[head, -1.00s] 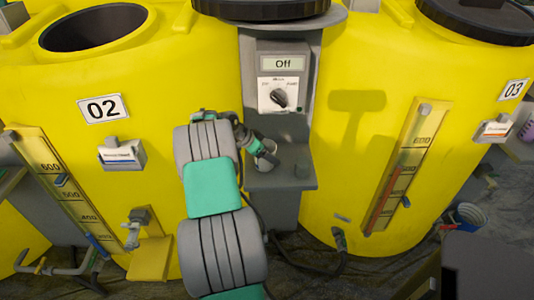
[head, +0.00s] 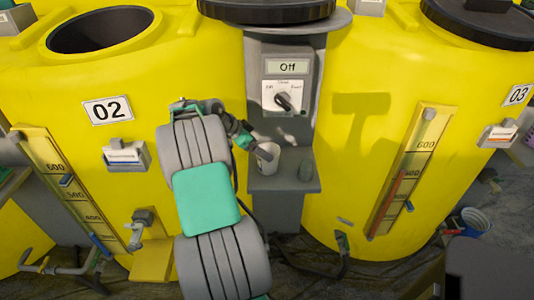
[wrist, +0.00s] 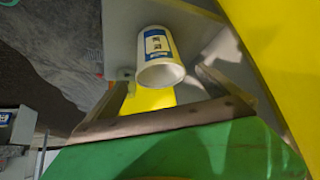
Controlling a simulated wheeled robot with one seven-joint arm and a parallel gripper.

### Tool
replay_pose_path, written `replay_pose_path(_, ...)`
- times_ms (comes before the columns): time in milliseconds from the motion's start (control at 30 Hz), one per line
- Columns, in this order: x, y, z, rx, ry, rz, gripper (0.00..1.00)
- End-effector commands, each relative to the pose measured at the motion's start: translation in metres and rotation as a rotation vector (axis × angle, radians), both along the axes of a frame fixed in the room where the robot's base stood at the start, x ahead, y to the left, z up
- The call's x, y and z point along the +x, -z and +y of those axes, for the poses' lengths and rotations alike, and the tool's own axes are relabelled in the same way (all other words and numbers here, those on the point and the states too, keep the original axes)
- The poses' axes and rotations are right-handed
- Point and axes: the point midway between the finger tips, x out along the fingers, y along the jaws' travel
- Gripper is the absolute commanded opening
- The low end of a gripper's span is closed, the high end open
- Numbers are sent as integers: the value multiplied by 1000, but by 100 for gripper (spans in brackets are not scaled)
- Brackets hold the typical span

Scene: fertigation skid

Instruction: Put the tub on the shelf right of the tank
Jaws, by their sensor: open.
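The tub (head: 267,161) is white, and its blue label shows in the wrist view (wrist: 158,45). It stands, seemingly upright, on the left part of the small grey shelf (head: 285,183), right of the yellow tank 02 (head: 160,90). In the wrist view my open gripper (wrist: 165,78) has one finger on each side of the tub's near end, with visible gaps. Nothing is held.
A grey control box (head: 285,85) with an "Off" display and a dial rises behind the shelf. Yellow tank 03 (head: 375,110) stands close on the right. A bucket (head: 474,222) is on the floor.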

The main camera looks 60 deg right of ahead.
Motion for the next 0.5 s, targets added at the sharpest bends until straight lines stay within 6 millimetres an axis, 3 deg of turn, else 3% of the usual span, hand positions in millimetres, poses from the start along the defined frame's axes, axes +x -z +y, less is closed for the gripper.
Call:
replay_pose_path(133,8,-21,14,0,0,0,100)
replay_pose_path(367,19,-29,27,14,-40,2,100)
replay_pose_path(467,48,-36,64,77,-207,12,100)
replay_pose_path(500,63,-40,88,112,-308,20,100)
